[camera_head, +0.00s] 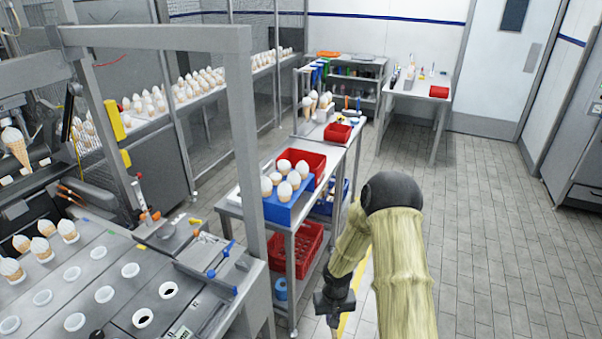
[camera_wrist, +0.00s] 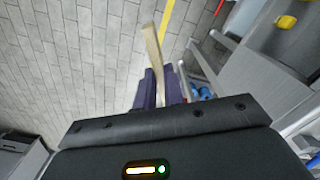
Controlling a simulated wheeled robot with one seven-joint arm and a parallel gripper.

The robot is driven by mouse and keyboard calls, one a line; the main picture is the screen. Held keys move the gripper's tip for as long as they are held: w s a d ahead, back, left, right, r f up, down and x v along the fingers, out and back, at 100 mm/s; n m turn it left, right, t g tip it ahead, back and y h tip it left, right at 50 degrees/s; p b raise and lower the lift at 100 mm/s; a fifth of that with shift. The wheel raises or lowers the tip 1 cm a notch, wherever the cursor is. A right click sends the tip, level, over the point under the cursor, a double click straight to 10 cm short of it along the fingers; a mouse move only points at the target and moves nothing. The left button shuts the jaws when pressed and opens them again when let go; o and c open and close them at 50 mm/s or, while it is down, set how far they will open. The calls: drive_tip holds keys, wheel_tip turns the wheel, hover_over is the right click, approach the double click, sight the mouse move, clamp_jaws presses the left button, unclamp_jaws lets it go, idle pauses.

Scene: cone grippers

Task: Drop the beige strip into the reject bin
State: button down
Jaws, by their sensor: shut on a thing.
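A beige strip (camera_wrist: 153,48) shows in the wrist view. It is long and thin and sticks out past the dark fingers of my gripper (camera_wrist: 160,84), which is shut on it. In the head view my gripper (camera_head: 333,303) hangs low over the floor, right of the steel cart; the strip can hardly be made out there. Several red bins are in the head view: one on the cart's top (camera_head: 316,160), one on its lower shelf (camera_head: 308,240), and a small one farther back (camera_head: 338,132). I cannot tell which is the reject bin.
The steel cart (camera_head: 263,226) holds a blue tray (camera_head: 285,212) with white-topped cones. A cone-filling machine deck (camera_head: 110,318) is at left. A white table (camera_head: 420,88) stands at the back. The tiled floor at right is clear, with a yellow line (camera_wrist: 166,22).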

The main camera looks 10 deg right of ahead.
drive_tip(key=shift+f, duration=0.1)
idle(0.3)
drive_tip(key=s+f+b, duration=0.1)
drive_tip(key=s+f, duration=0.3)
drive_tip(key=f, duration=1.2)
